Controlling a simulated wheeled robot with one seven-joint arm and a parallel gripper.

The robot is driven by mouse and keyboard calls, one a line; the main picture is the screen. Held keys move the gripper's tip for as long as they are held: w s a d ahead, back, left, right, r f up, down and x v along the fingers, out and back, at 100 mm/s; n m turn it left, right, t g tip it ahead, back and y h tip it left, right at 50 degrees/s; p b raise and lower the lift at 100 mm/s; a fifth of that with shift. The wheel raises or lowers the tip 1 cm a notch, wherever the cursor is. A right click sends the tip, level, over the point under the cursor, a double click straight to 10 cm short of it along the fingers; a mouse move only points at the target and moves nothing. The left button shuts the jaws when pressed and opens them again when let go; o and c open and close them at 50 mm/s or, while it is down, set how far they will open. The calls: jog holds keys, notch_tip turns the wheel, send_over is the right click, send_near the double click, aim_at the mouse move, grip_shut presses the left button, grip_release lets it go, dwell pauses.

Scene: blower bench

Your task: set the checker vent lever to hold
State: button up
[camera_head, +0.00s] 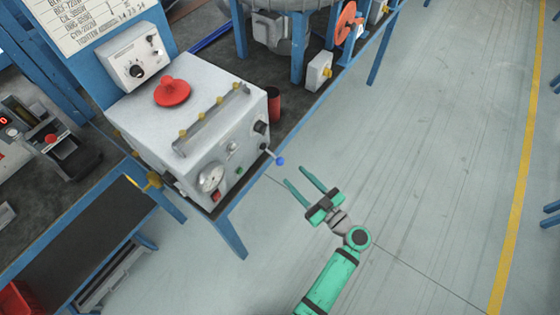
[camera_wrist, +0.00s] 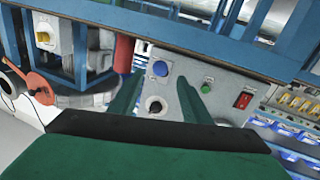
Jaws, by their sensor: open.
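The checker is a light grey box (camera_head: 185,110) on the bench. On its front face a short lever with a blue ball knob (camera_head: 280,160) sticks out near the right edge, and I take it for the vent lever. In the wrist view the blue knob (camera_wrist: 160,68) shows between my finger tips, in front of the panel (camera_wrist: 215,82). My green gripper (camera_head: 296,175) is open and empty, a little right of and below the knob, apart from it in the head view. Any position marks by the lever are too small to read.
The front panel also carries a round gauge (camera_head: 211,177), a green button (camera_wrist: 205,88) and a red switch (camera_wrist: 243,98). A red mushroom-shaped knob (camera_head: 172,92) sits on top. An orange-red wheel (camera_head: 347,22) stands farther back. The floor (camera_head: 430,150) to the right is clear.

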aim_at(280, 161)
jog(key=x, duration=0.9)
jog(key=shift+w+a, duration=0.1)
grip_shut()
